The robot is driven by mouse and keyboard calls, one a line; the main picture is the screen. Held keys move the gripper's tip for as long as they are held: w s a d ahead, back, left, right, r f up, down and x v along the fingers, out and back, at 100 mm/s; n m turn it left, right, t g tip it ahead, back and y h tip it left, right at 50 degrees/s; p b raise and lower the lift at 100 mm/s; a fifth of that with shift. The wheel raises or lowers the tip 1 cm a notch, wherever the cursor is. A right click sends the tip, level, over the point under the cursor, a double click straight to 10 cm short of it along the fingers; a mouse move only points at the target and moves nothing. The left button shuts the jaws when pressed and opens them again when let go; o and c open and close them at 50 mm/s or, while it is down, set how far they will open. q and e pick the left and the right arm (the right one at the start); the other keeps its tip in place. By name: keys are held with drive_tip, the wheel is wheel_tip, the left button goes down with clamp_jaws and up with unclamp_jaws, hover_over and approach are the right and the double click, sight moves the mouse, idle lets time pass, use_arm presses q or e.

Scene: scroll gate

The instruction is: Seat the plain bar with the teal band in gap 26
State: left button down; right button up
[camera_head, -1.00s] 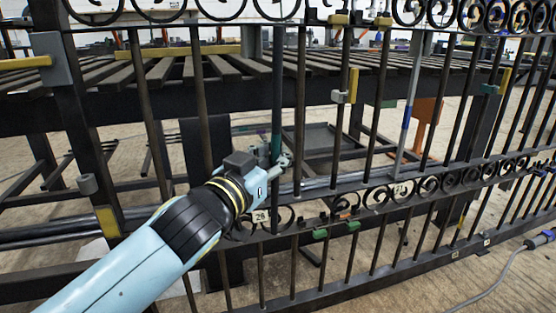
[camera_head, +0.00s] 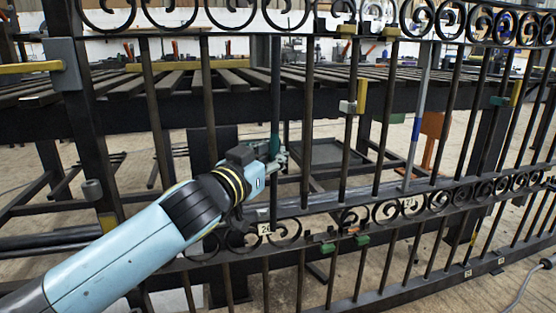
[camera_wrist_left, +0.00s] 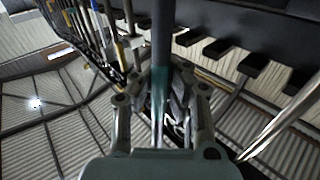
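The plain dark bar (camera_head: 276,85) stands nearly upright in the head view, among the bars of the scroll gate. Its teal band (camera_head: 275,142) is at my left gripper (camera_head: 277,160), whose fingers close around the bar there. In the left wrist view the fingers (camera_wrist_left: 160,108) lie on both sides of the teal band (camera_wrist_left: 159,85). The number plate 26 (camera_head: 265,229) is on the lower scroll rail, just left of the bar's lower part. I cannot tell whether either bar end sits in the rails. My right gripper is out of view.
A gate bar (camera_head: 307,110) stands close to the right of the held bar, another (camera_head: 208,90) farther left. Yellow, grey and green clips (camera_head: 348,106) sit on gate parts to the right. A slatted bench (camera_head: 330,95) stands behind the gate.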

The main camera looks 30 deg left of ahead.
use_arm(q)
drive_tip(key=w+a+b, duration=0.2)
drive_tip(key=w+a, duration=0.4)
drive_tip(key=a, duration=0.1)
drive_tip(key=shift+f, duration=0.15)
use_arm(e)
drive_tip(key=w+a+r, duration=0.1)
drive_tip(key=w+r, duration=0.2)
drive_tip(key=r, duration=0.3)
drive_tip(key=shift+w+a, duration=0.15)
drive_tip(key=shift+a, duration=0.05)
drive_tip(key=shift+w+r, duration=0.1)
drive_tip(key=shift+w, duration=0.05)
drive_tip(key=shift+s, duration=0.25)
use_arm(q)
drive_tip(key=shift+f+b, duration=1.05)
drive_tip(key=shift+b, duration=0.1)
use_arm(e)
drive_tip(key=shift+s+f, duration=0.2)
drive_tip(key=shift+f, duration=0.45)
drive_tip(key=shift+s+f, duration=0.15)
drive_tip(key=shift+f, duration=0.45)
